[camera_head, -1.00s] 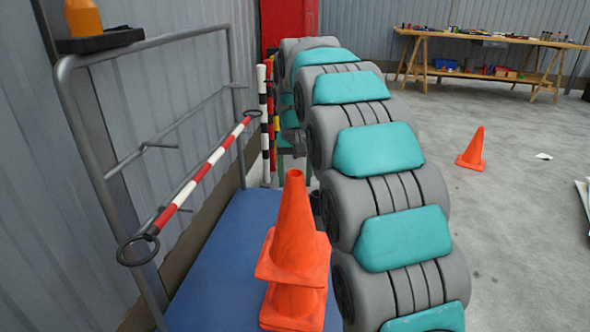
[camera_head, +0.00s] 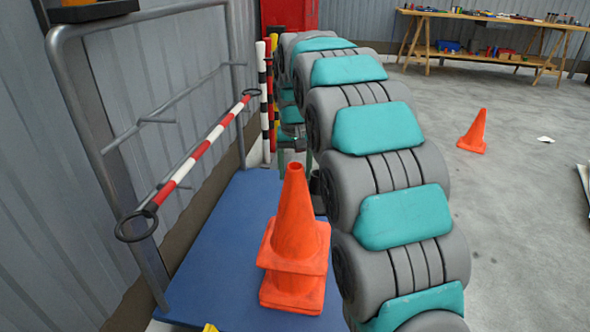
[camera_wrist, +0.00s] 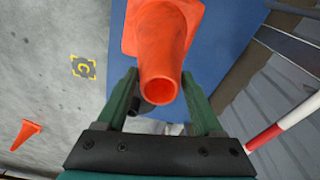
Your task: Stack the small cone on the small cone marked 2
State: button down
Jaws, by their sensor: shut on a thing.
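An orange cone (camera_head: 295,215) stands upright in the head view, its square base just above or on the base of a second orange cone (camera_head: 293,297). I cannot tell whether the bases touch. The second cone is on the blue mat (camera_head: 215,265), mostly hidden under the first. In the wrist view my gripper (camera_wrist: 159,80) has its two green fingers on either side of the upper cone (camera_wrist: 160,50), seen from its open tip, and is shut on it. The arm hides much of the gripper in the head view. No number 2 is visible on either cone.
Another orange cone (camera_head: 474,132) stands apart on the grey floor. A metal rail (camera_head: 83,110) with a red-and-white pole (camera_head: 195,160) runs along the left wall. A workbench (camera_head: 490,40) is at the back. A floor mark C (camera_wrist: 83,67) shows in the wrist view.

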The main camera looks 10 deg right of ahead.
jog(key=shift+s+a, duration=0.15)
jog(key=shift+s, duration=0.35)
jog(key=shift+s+a+g, duration=0.1)
jog(key=shift+s+g, duration=0.15)
jog(key=shift+g, duration=0.05)
jog(key=shift+w+r+p, duration=0.1)
jog(key=shift+w+p, duration=0.1)
jog(key=shift+p, duration=0.15)
dwell(0.5)
jog(key=shift+w+d, duration=0.2)
jog(key=shift+w, duration=0.35)
jog(key=shift+f+b, duration=1.75)
jog(key=shift+f, duration=5.05)
grip_release()
